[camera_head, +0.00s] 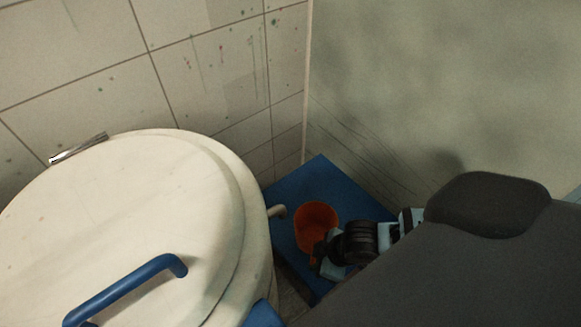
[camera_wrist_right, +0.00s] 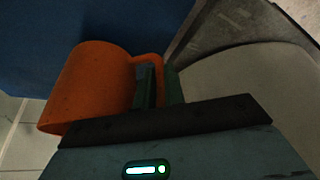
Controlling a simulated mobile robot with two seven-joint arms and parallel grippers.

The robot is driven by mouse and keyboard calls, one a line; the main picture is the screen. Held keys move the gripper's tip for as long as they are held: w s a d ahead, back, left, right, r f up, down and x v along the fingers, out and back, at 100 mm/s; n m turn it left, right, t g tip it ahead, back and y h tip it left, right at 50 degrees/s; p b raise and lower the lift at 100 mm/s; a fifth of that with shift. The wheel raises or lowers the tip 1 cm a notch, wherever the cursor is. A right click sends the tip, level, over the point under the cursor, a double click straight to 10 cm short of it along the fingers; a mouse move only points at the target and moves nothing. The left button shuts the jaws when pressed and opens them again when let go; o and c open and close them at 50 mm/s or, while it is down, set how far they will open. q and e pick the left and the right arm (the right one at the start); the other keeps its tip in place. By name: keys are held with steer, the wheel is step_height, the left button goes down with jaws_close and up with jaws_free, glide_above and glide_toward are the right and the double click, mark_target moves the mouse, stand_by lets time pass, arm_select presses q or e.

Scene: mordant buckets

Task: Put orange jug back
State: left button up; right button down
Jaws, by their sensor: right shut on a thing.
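The orange jug (camera_head: 314,221) is at the blue surface (camera_head: 289,190) in the corner, right of the large white lidded vessel. My right gripper (camera_head: 325,258) reaches in from the right and is at the jug's near side. In the right wrist view the jug (camera_wrist_right: 88,88) lies left of the fingers, and my right gripper (camera_wrist_right: 157,88) is shut on its handle (camera_wrist_right: 146,60). I cannot tell whether the jug rests on the blue surface or hangs just above it. My left gripper is not in view.
The white vessel (camera_head: 130,220) with a blue lid handle (camera_head: 125,287) fills the left side. A short pale spout (camera_head: 277,211) sticks out from it near the jug. A tiled wall (camera_head: 200,60) and a plain grey wall (camera_head: 440,90) close the corner behind.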

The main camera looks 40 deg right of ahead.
steer(key=shift+w+a+f+b, duration=0.1)
steer(key=shift+w+a+b, duration=0.35)
steer(key=shift+w+a, duration=0.45)
steer(key=shift+w, duration=0.25)
steer(key=shift+w+a+b, duration=0.3)
arm_select(q)
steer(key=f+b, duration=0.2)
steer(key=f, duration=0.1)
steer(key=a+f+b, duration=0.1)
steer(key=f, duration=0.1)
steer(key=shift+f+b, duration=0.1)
steer(key=shift+b, duration=0.3)
arm_select(e)
steer(key=shift+w+a+f, duration=0.35)
steer(key=shift+w+a, duration=0.1)
steer(key=shift+w, duration=0.15)
steer(key=shift+w+a+f, duration=0.3)
steer(key=shift+w+a, duration=0.15)
steer(key=shift+w, duration=0.15)
steer(key=shift+f, duration=0.1)
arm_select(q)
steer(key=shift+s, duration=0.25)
arm_select(e)
steer(key=c, duration=1.5)
jaws_free()
